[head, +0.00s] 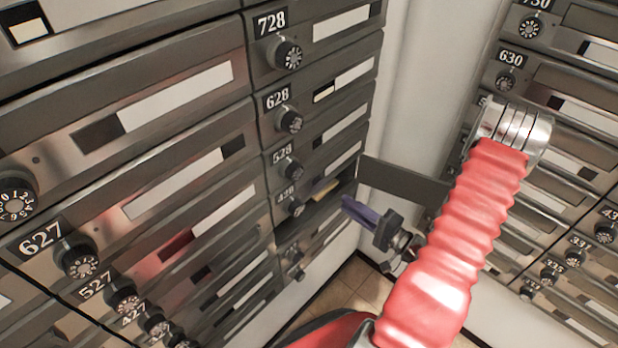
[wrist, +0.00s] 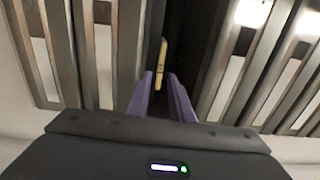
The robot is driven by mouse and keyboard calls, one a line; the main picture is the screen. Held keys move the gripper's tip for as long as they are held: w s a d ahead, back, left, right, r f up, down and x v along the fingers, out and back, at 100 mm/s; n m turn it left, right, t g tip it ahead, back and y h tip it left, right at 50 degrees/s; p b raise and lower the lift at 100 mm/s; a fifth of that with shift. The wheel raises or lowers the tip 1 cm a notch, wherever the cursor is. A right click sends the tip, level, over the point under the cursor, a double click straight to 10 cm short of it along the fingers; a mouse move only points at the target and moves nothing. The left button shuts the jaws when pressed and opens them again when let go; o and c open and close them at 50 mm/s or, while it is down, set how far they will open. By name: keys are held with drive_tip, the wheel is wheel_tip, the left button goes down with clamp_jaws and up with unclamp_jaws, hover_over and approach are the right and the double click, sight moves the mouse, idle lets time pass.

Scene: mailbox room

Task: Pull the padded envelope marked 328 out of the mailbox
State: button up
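A yellowish envelope (head: 325,190) sticks out of a mailbox slot near the 428 label in the head view. No marking on it is readable. In the wrist view its tan edge (wrist: 157,63) stands upright in the dark mailbox opening (wrist: 190,50). An open mailbox door (head: 402,181) swings out to the right of the slot. My gripper (head: 348,205) has purple fingers and is just right of and slightly below the envelope. In the wrist view the gripper (wrist: 160,80) is open, with the envelope edge ahead of and between the fingertips. Contact is not visible.
Closed mailboxes with dials fill the left wall, including 628 (head: 320,114) and 627 (head: 75,255). Another bank, including 630 (head: 545,80), stands on the right. A pale wall (head: 425,90) lies between them. Tiled floor (head: 357,285) shows below.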

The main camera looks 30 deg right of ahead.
sight(329, 190)
drive_tip(key=shift+x, duration=4.5)
drive_tip(key=shift+c, duration=0.3)
clamp_jaws()
drive_tip(key=shift+r, duration=0.3)
drive_tip(key=shift+s, duration=0.1)
drive_tip(key=v, duration=1.9)
